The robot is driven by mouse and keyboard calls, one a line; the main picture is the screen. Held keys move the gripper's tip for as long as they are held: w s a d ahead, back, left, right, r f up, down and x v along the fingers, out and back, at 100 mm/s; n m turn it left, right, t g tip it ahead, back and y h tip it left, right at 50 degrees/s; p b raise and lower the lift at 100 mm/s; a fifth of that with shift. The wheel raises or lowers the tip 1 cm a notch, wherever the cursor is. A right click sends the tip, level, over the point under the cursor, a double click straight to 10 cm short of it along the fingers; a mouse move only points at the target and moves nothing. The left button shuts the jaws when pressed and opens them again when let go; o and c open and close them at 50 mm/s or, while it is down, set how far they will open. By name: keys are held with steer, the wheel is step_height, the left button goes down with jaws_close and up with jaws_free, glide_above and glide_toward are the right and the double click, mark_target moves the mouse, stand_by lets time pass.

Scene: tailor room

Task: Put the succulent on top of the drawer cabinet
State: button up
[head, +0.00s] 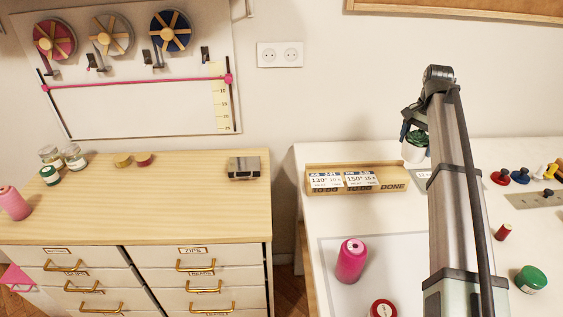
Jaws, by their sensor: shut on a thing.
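The succulent (416,141) is a small green plant in a white pot, in the head view right of centre. My gripper (411,133) is shut on the succulent, at the back of the white table. My arm hides the right part of the pot and part of the gripper. I cannot tell whether the pot touches the table. The drawer cabinet (150,212) stands at the left, with a light wooden top and white drawers with brass handles.
The cabinet top holds a dark box (244,167), small jars (73,156), two small round items (123,160) and a pink spool (13,203); its middle is clear. A gap separates cabinet and table. A wooden card holder (356,191) and pink thread cone (352,261) stand on the table.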

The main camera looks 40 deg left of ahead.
steer(key=s+a+n, duration=0.1)
steer(key=s+a, duration=0.2)
steer(key=a, duration=0.5)
steer(key=s+a+n, duration=0.2)
steer(key=s+a, duration=0.1)
steer(key=a, duration=0.5)
steer(key=shift+s+a, duration=0.15)
steer(key=shift+a, duration=0.15)
steer(key=s+a+n, duration=0.1)
steer(key=s+a, duration=0.2)
steer(key=a, duration=0.2)
steer(key=s+a+n, duration=0.1)
steer(key=s+a, duration=0.2)
steer(key=a, duration=0.2)
steer(key=s+a, duration=0.3)
steer(key=a, duration=0.1)
steer(key=shift+s+a+f+n, duration=0.25)
steer(key=shift+s+a+n, duration=0.05)
steer(key=shift+a+n, duration=0.1)
steer(key=s+a+f+n, duration=0.1)
steer(key=s+a+n, duration=0.2)
steer(key=s+a, duration=0.9)
steer(key=s+a+n, duration=0.3)
steer(key=s+a, duration=0.8)
steer(key=s, duration=0.4)
steer(key=f, duration=1)
steer(key=shift+w+d, duration=0.15)
steer(key=shift+d, duration=0.1)
steer(key=shift+f, duration=0.1)
steer(key=o, duration=1)
